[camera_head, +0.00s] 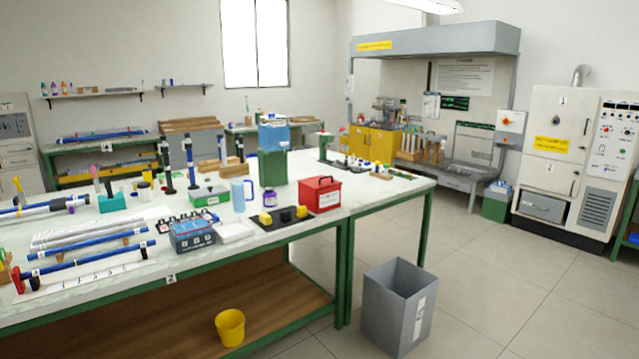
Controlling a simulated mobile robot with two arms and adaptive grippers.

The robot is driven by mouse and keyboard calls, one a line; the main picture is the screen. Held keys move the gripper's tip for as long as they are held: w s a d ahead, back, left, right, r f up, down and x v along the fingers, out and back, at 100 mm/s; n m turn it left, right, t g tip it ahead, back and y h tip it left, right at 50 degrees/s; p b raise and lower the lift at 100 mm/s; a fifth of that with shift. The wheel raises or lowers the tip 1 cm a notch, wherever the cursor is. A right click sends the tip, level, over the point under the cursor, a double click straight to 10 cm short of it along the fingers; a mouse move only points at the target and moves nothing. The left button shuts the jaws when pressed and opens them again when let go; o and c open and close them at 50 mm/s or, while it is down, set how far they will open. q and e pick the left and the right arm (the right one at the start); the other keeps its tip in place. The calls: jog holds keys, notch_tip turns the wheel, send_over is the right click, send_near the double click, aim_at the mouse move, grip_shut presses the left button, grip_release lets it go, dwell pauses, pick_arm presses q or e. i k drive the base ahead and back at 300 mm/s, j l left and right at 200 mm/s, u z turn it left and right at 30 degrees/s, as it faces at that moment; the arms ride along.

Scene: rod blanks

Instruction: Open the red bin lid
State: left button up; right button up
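A red bin (321,199) stands on the white table top, towards its right end. Its red lid (318,185) lies on top and looks shut, with a dark arched handle on it. The bin has a white label on its front. The inside of the bin is hidden. Neither my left gripper nor my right gripper shows in this view.
A dark mat (284,219) with yellow blocks lies just left of the bin. A purple-labelled jar (269,199) and a light blue mug (239,191) stand behind it. A grey open bin (396,307) stands on the floor by the table. The right floor is clear.

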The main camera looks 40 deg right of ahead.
aim_at(321, 182)
jog(key=z, duration=0.7)
jog(key=i+z, duration=0.4)
jog(key=i+j+z, duration=0.1)
jog(key=z, duration=0.3)
jog(key=i+j+z, duration=0.2)
jog(key=i+z, duration=0.2)
